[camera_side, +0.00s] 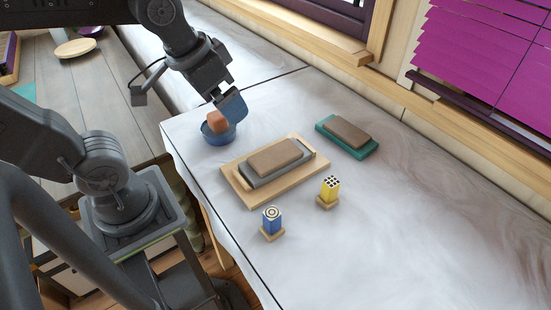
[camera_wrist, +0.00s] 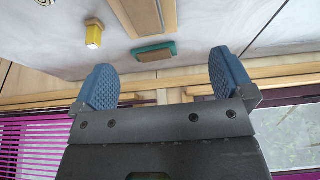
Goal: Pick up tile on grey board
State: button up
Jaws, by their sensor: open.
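A brown tile (camera_side: 275,157) lies flat on the grey board (camera_side: 290,171), which sits on a light wooden tray (camera_side: 240,189) on the counter. My gripper (camera_side: 232,106) is open and empty, with blue pads, beyond the tray and near the blue bowl. It is apart from the tile. In the wrist view my open gripper (camera_wrist: 165,72) points outward with its fingers wide apart. Part of the grey board (camera_wrist: 144,12) shows at the wrist view's top edge. A second brown tile (camera_side: 348,132) lies on a teal board (camera_side: 324,126) at the right; it also shows in the wrist view (camera_wrist: 153,55).
A blue bowl (camera_side: 218,136) holds an orange-brown piece (camera_side: 217,121), close to my gripper. A yellow block (camera_side: 330,187) and a blue block (camera_side: 271,219) stand on small wooden bases in front of the tray. The right foreground counter (camera_side: 430,230) is clear. A window wall borders the back.

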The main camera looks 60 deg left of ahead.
jog(key=w+d+f+g, duration=0.3)
jog(key=w+g, duration=0.1)
jog(key=w, duration=0.5)
send_near(276, 155)
jog(key=shift+g, duration=0.3)
jog(key=f, duration=0.5)
jog(key=shift+w+a, duration=0.25)
jog(key=shift+a, duration=0.15)
jog(key=shift+d+f, duration=0.2)
jog(key=shift+f, duration=1.15)
jog(key=shift+d+f, duration=0.15)
jog(key=shift+f, duration=1.2)
jog(key=shift+c, duration=0.3)
jog(key=c, duration=1)
